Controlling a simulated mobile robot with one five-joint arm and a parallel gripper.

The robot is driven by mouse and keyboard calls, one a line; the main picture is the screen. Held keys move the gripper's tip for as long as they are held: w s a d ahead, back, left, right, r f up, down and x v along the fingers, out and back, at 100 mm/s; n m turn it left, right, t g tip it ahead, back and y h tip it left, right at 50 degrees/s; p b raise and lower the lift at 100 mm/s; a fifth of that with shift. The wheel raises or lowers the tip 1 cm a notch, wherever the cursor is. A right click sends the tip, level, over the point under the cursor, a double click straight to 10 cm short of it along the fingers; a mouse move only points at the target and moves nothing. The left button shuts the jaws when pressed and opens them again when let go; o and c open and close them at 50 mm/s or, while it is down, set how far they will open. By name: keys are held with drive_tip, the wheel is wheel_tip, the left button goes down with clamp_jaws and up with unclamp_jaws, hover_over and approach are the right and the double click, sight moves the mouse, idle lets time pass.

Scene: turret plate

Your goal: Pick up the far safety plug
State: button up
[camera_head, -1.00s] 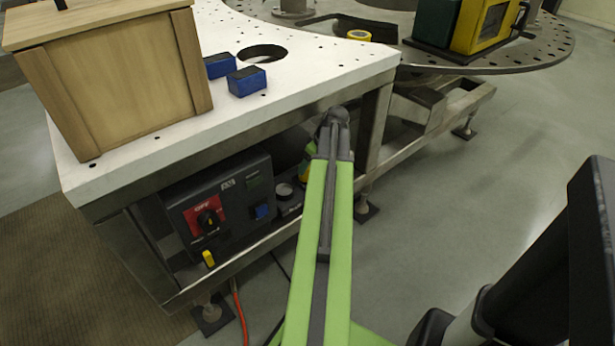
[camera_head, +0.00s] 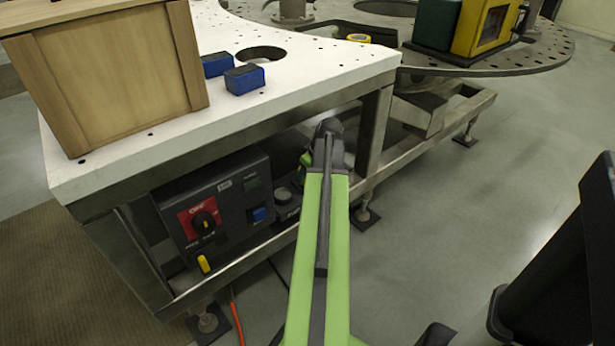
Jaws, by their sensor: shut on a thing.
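A dark control box (camera_head: 220,205) stands on the shelf under the white table. It has a red switch plate (camera_head: 203,218) and a blue connector (camera_head: 260,215). A yellow plug (camera_head: 204,264) sits low at its front; it may be a safety plug. My green arm reaches from the bottom middle to its dark joint (camera_head: 328,128) by the table's front edge. A small green part shows left of that joint, likely my arm's further link. My gripper is hidden behind the arm and table edge. I cannot make out a far safety plug.
The white table (camera_head: 130,146) bears a wooden box (camera_head: 115,85) and two blue blocks (camera_head: 244,79) (camera_head: 216,64). A table leg (camera_head: 372,130) stands right of the arm. A round metal plate (camera_head: 500,62) with a yellow machine (camera_head: 485,28) lies behind.

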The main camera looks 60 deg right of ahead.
clamp_jaws()
drive_tip(key=shift+r, duration=0.1)
